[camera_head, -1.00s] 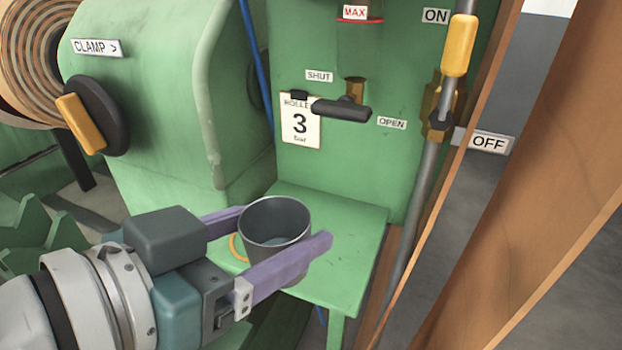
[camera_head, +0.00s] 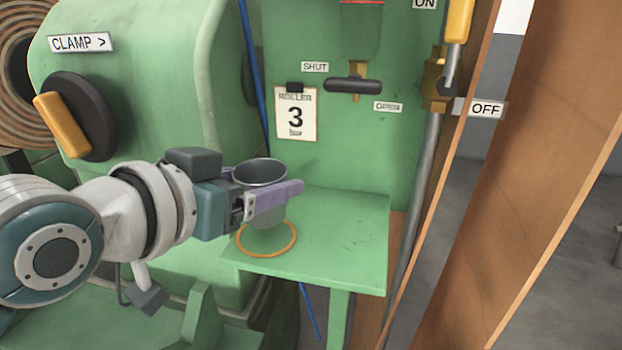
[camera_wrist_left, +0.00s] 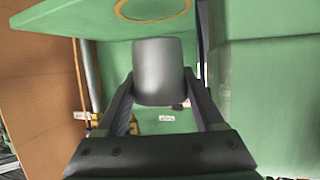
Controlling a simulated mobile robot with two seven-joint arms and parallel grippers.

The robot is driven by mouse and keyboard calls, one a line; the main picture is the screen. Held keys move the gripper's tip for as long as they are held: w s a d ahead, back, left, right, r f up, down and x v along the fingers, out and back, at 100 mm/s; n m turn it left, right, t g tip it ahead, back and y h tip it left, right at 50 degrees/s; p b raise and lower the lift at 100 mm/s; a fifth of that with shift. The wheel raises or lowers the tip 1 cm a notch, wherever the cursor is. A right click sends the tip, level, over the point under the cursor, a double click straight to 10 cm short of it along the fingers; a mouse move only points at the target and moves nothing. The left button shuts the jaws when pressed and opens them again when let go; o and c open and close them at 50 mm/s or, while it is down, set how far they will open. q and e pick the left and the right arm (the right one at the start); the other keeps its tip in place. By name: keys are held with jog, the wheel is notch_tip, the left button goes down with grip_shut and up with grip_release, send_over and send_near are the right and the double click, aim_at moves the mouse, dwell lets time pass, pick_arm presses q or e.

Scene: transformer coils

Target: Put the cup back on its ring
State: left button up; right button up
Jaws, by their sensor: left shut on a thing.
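The grey metal cup (camera_head: 262,173) is upright with its open mouth up, between the purple fingers of my left gripper (camera_head: 272,186). The gripper is shut on the cup's sides. The orange ring (camera_head: 267,254) lies flat on the green shelf (camera_head: 345,230). The cup's lower end overlaps the ring's far part in the head view. In the left wrist view, which looks upside down, the cup (camera_wrist_left: 158,75) is between the fingers, with a gap between its base and the ring (camera_wrist_left: 152,20). The cup appears held above the shelf. My right gripper is not in view.
A blue cable (camera_head: 254,70) runs behind the cup. A grey pipe (camera_head: 413,200) and wooden post (camera_head: 530,180) stand right. The shelf's right part is clear.

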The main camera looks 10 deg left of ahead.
pick_arm(q)
jog(key=shift+f, duration=1.4)
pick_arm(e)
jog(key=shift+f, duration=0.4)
pick_arm(q)
jog(key=shift+f+b, duration=0.1)
jog(key=shift+b, duration=0.2)
jog(key=o, duration=1.4)
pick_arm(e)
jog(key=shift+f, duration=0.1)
pick_arm(q)
jog(key=shift+s, duration=0.2)
jog(key=p+v, duration=0.2)
jog(key=v, duration=0.9)
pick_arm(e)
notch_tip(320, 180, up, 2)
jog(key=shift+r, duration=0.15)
pick_arm(q)
jog(key=s+a+f+g+y, duration=0.1)
jog(key=s+f+g, duration=0.3)
jog(key=s, duration=0.4)
jog(key=s+a+f+n+g+y, duration=0.1)
jog(key=s+f+g, duration=0.3)
jog(key=s, duration=0.4)
jog(key=shift+a+f+g+y, duration=0.15)
jog(key=shift+a+g+y, duration=0.15)
jog(key=shift+g+y, duration=0.55)
